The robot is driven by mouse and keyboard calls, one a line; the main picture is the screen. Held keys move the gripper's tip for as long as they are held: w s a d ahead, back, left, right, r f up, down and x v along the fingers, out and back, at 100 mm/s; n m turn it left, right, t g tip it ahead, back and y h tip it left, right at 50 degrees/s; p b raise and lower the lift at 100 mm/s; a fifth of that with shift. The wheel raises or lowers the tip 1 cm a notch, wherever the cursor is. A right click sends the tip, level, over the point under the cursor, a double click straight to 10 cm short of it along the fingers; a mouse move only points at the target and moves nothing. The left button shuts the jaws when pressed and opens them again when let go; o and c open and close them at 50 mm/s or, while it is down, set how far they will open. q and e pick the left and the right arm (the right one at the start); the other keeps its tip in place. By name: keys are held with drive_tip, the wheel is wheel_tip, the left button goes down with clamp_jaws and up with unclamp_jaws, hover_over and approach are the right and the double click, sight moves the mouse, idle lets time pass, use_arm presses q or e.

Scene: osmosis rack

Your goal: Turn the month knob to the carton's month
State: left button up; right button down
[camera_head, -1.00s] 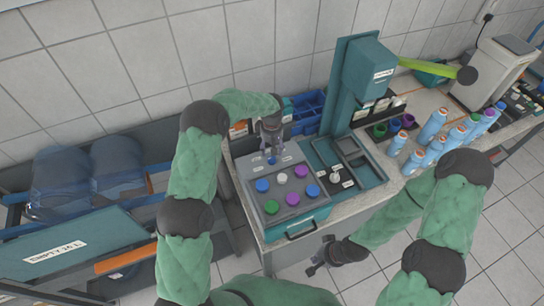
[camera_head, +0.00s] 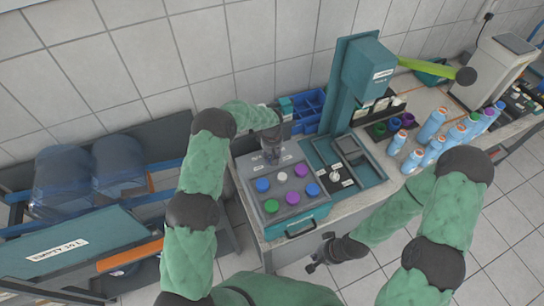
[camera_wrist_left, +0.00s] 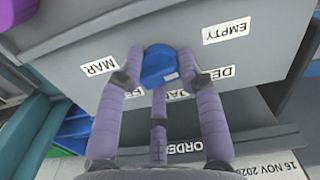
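The blue month knob (camera_wrist_left: 158,66) sits on the grey panel (camera_wrist_left: 85,35), ringed by labels. MAR (camera_wrist_left: 100,66) and part of DEC (camera_wrist_left: 222,73) are readable; others are partly hidden by my fingers. My left gripper (camera_wrist_left: 160,62) has its fingers around the knob, tips against its sides. In the head view the left gripper (camera_head: 271,152) hides the knob at the panel's back. A label reading 16 NOV 2026 (camera_wrist_left: 268,168) shows at lower right of the wrist view; I cannot tell whether it is on the carton. My right gripper (camera_head: 322,253) is open and empty before the bench.
The panel's front has several coloured caps, including a green one (camera_head: 271,206). A teal press (camera_head: 358,80) with a lime lever (camera_head: 428,66) stands right of it. Blue bottles (camera_head: 432,125) stand further right. Blue bins (camera_head: 308,112) are behind.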

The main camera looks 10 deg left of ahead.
use_arm(q)
drive_tip(key=shift+c, duration=0.3)
drive_tip(key=shift+f+m+b, duration=0.2)
drive_tip(key=shift+m+b, duration=0.6)
drive_tip(key=shift+b, duration=0.4)
drive_tip(key=m+b, duration=0.2)
drive_tip(key=shift+b, duration=0.4)
drive_tip(key=m+b, duration=0.3)
drive_tip(key=m, duration=0.2)
drive_tip(key=m+b, duration=0.1)
drive_tip(key=m, duration=0.1)
drive_tip(key=shift+r+m, duration=0.1)
drive_tip(key=shift+m, duration=0.3)
drive_tip(key=m+b, duration=0.1)
drive_tip(key=m, duration=0.1)
drive_tip(key=shift+m, duration=0.3)
drive_tip(key=m+b, duration=0.1)
drive_tip(key=m, duration=0.4)
drive_tip(key=shift+m, duration=0.3)
